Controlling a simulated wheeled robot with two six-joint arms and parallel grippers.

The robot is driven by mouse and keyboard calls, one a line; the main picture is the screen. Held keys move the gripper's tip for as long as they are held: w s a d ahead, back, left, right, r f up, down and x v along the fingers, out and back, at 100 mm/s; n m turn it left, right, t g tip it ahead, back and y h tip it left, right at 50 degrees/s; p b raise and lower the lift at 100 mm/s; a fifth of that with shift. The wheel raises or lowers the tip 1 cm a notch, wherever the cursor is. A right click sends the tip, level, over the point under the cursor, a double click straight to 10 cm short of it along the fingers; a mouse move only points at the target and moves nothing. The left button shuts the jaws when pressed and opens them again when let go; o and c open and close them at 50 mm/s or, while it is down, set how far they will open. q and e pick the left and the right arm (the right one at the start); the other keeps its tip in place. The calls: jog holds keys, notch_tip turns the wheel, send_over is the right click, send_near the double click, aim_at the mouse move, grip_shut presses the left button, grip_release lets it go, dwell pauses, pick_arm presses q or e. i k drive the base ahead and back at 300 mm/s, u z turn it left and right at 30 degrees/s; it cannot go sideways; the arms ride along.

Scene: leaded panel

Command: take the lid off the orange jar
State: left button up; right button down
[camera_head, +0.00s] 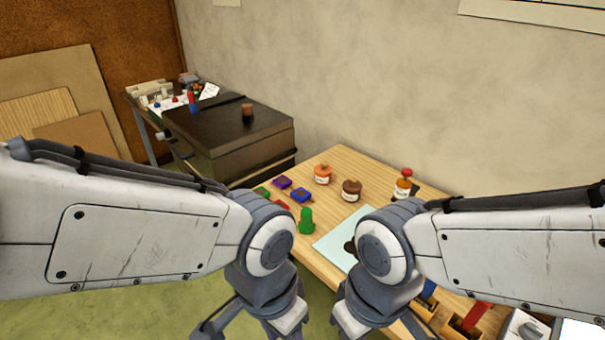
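The orange jar (322,174) stands upright on the wooden table, near its back left edge. It is small, with a pale label and an orange-brown top; at this size I cannot make out the edge between lid and jar. Nothing touches it. My two arms come in from the left and right and bend down at the bottom middle, well in front of the jar. Their fingertips do not show, so I cannot see what either gripper holds.
Blue, purple, red and green pieces, including a green one (306,221), lie to the left. A pale sheet (338,240) lies in front. A dark cabinet (240,135) stands behind left.

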aim_at(323, 169)
jog(key=u, duration=0.3)
jog(key=i, duration=0.25)
jog(key=u, duration=1)
jog(key=i, duration=1.25)
jog(key=z, duration=0.65)
jog(key=i, duration=0.5)
jog(key=z, duration=0.4)
